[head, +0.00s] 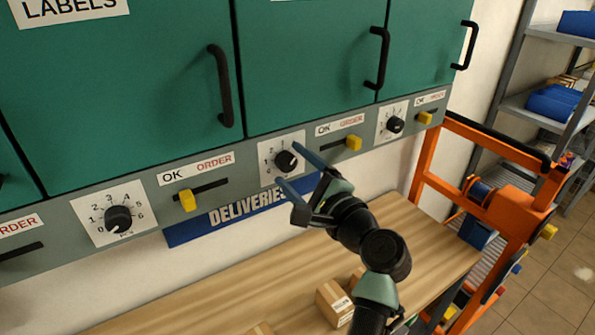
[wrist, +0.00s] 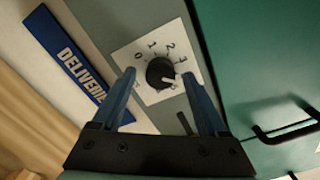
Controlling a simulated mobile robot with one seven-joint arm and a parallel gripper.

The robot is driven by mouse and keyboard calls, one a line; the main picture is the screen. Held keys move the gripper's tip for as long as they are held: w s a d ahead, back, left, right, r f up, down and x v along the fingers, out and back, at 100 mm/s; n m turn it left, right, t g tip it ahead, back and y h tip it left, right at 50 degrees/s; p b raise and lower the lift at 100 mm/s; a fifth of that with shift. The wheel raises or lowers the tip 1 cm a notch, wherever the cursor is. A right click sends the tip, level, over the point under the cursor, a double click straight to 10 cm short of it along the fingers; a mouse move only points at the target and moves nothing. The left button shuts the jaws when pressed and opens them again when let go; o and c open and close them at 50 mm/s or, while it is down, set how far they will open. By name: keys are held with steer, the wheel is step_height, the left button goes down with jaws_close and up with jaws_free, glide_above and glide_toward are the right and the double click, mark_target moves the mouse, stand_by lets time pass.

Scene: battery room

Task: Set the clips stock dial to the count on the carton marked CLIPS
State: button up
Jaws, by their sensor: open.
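A black dial knob (head: 286,161) on a white numbered plate sits on the grey strip below the middle green door. It also shows in the wrist view (wrist: 160,73), where 0, 1, 2 and 3 are readable. No CLIPS marking is legible.
Another dial (head: 118,219) is at left, and a third (head: 395,125) at right. Yellow OK/ORDER sliders (head: 187,200) sit between them. Black door handles (head: 221,86) project above. A wooden bench (head: 220,300) is below, and an orange frame (head: 470,150) stands at right.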

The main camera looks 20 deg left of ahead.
steer(key=b+v, duration=0.5)
steer(key=v, duration=0.8)
steer(key=shift+b, duration=0.35)
